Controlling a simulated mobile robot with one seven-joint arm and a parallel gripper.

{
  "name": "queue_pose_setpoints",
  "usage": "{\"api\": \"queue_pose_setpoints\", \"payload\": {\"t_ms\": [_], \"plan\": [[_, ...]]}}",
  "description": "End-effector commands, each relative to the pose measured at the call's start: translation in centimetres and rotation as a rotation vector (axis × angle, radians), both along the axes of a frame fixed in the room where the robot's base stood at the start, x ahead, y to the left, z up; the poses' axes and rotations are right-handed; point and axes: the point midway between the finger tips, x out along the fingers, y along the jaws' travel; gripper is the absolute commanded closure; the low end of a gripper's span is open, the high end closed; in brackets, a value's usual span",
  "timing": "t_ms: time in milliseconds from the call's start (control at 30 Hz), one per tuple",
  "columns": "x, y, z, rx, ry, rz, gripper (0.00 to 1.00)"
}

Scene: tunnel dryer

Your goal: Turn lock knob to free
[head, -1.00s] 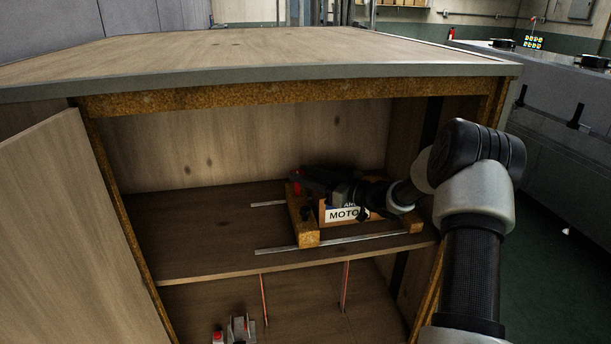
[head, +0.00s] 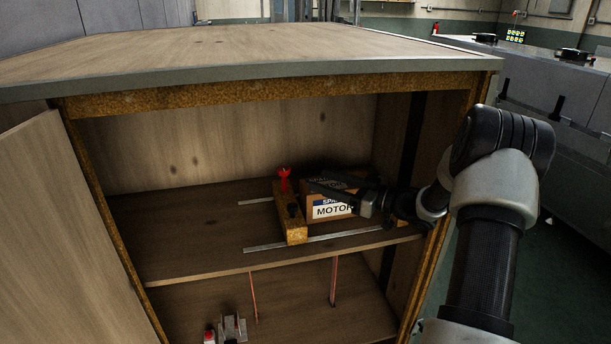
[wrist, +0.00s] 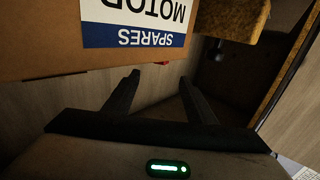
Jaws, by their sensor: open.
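The red lock knob (head: 285,176) stands upright on top of a wooden block (head: 296,231) on the cabinet shelf. My gripper (head: 310,186) is to the right of the knob, apart from it and empty, beside a cardboard box labelled SPARES MOTOR (head: 330,211). In the wrist view my gripper (wrist: 161,84) has its two dark fingers spread apart. A small red piece (wrist: 162,63) shows at the box's edge between the fingers; it may be part of the knob, mostly hidden. The box (wrist: 60,60) appears upside down there.
Metal rails (head: 265,247) run along the shelf (head: 190,257). The cabinet's top (head: 240,50) overhangs the opening, and an open door (head: 55,220) stands at left. The shelf left of the block is clear. A metal fixture (head: 233,328) sits on the level below.

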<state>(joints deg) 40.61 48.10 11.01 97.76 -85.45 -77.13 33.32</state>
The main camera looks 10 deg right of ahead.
Motion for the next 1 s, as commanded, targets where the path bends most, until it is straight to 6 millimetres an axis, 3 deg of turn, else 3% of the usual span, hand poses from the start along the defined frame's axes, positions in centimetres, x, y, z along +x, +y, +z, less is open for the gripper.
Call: {"api": "queue_pose_setpoints", "payload": {"t_ms": [200, 400, 1000], "plan": [[-3.1, -3.2, 0.1, 0.001, -0.001, -0.001, 0.49], [-4.4, -4.5, 0.0, 0.001, -0.001, 0.0, 0.49], [-4.2, -4.7, 0.4, -0.013, -0.002, -0.014, 0.49]]}}
